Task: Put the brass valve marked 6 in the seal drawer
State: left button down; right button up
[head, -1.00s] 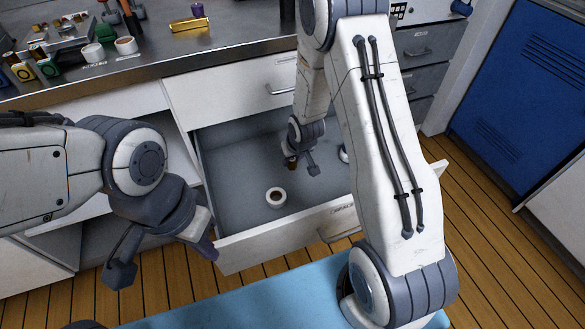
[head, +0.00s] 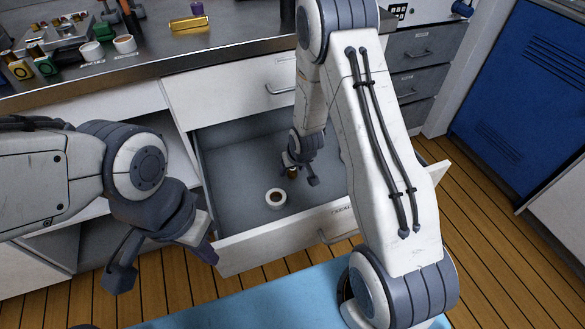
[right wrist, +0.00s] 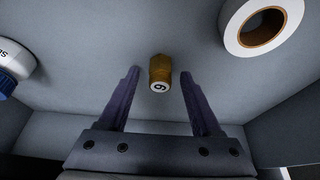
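The brass valve (right wrist: 159,70) shows a white end marked 6 in the right wrist view. It is in the open drawer (head: 232,165), at or near its grey floor; it shows small in the head view (head: 293,174). My right gripper (head: 299,171) is inside the drawer. Its fingers (right wrist: 157,85) are spread, with a clear gap on both sides of the valve. My left gripper (head: 162,266) is open and empty, left of the drawer front. The label on the drawer front is too small to read surely.
A white roll with a brown core (head: 275,198) lies in the drawer, also in the right wrist view (right wrist: 232,30). A white and blue container (right wrist: 14,65) is at the other side. The counter (head: 240,45) above holds several small parts and a gold bar (head: 190,24).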

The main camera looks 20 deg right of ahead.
jog(key=shift+r, duration=0.25)
jog(key=p+v, duration=0.4)
jog(key=v, duration=0.7)
jog(key=s+a+r+n+g, duration=0.2)
jog(key=s+a+r+n, duration=0.1)
jog(key=s+a+r, duration=0.75)
jog(key=s+a+r+n+g, duration=0.1)
jog(key=s+a+r+n, duration=0.1)
jog(key=s, duration=0.5)
jog(key=s+a+r+n+g+y, duration=0.1)
jog(key=s+a+r+n, duration=0.1)
jog(key=s+r, duration=0.2)
jog(key=s, duration=0.3)
jog(key=shift+s+a+r+g, duration=0.2)
jog(key=shift+s+a+g, duration=0.05)
jog(key=shift+s+g, duration=0.1)
